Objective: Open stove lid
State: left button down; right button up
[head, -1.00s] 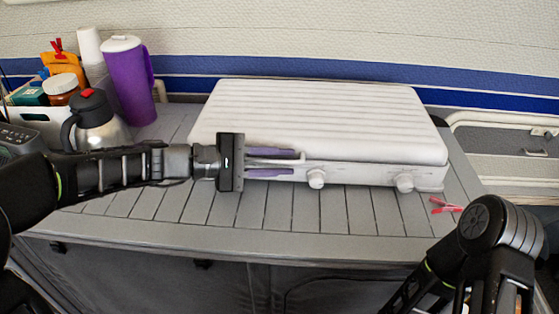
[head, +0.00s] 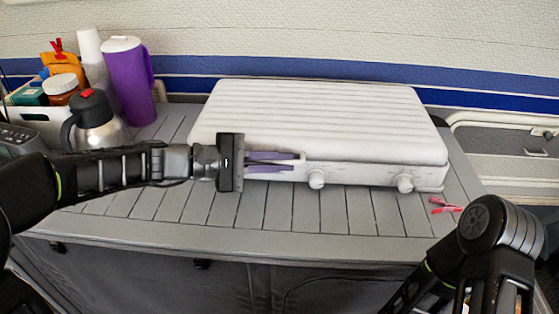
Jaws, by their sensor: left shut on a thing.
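The white stove (head: 360,174) sits on the grey slatted table. Its ribbed white lid (head: 320,110) lies down over the top. Two round knobs, the left knob (head: 316,179) and the right knob (head: 405,183), stick out of its front. My left gripper (head: 300,161) reaches in from the left with its purple fingers at the lid's front edge. The fingers are shut on a small white part at that edge, just left of the left knob. My right arm shows at the lower right, but its gripper is out of view.
A purple pitcher (head: 128,80), stacked white cups (head: 92,60), a steel kettle (head: 97,125) and a filled bin (head: 42,115) stand at the back left. A red clip (head: 446,205) lies right of the stove. The table (head: 230,215) is clear in front.

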dwell(0.6)
pick_arm(q)
jog(key=w+r+n+g+p, duration=0.1)
jog(key=w+r+p, duration=0.2)
jog(key=r+p, duration=0.7)
jog(key=w+r+n+p, duration=0.2)
jog(key=w+r+p, duration=0.2)
jog(key=r+p, duration=0.6)
jog(key=p, duration=0.3)
jog(key=shift+w+g+y+p, duration=0.2)
jog(key=shift+g+y+p, duration=0.1)
jog(key=shift+g+p, duration=0.1)
